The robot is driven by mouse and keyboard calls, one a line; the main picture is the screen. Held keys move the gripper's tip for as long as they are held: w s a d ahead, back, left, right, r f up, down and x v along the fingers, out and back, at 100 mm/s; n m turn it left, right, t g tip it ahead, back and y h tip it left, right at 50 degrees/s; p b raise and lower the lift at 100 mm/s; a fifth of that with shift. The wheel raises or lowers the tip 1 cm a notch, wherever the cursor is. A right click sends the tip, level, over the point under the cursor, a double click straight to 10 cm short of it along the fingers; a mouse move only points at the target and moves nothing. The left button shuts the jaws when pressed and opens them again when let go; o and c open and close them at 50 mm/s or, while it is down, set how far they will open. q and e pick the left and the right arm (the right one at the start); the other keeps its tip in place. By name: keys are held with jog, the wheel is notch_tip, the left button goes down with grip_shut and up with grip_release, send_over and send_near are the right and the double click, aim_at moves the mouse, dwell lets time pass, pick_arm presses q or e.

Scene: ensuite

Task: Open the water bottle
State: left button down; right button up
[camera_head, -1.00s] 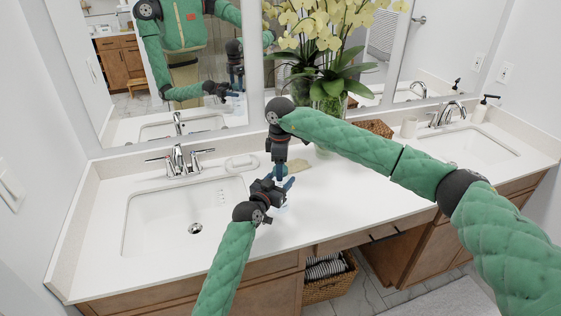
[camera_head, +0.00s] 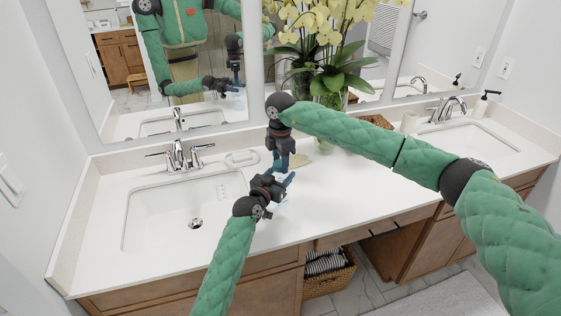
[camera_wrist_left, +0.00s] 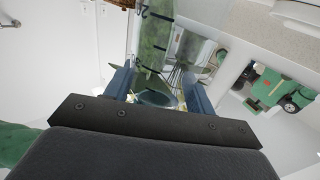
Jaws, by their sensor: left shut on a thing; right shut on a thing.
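The water bottle (camera_head: 281,204) is clear and hard to make out; a pale, see-through part shows beside my left gripper, above the counter's front part. My left gripper (camera_head: 286,182) comes in from the front and is shut around the bottle. In the left wrist view its two blue fingers (camera_wrist_left: 158,95) stand either side of a dark round shape. My right gripper (camera_head: 280,165) points straight down just above and behind the left one, shut at the bottle's top. The cap is hidden between its fingers.
A white counter (camera_head: 350,210) holds a left sink (camera_head: 150,225) with a chrome faucet (camera_head: 180,155) and a soap dish (camera_head: 241,157). An orchid vase (camera_head: 330,97) stands behind my right arm. The mirror (camera_head: 180,70) is behind. A basket (camera_head: 330,280) sits below.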

jog(key=n, duration=0.7)
jog(key=shift+w+d+r, duration=0.1)
jog(key=shift+w, duration=0.05)
jog(key=n, duration=1.2)
jog(key=shift+n, duration=0.4)
jog(key=n, duration=1.1)
jog(key=shift+r, duration=0.1)
jog(key=n, duration=1.1)
jog(key=shift+n, duration=0.4)
jog(key=n, duration=0.5)
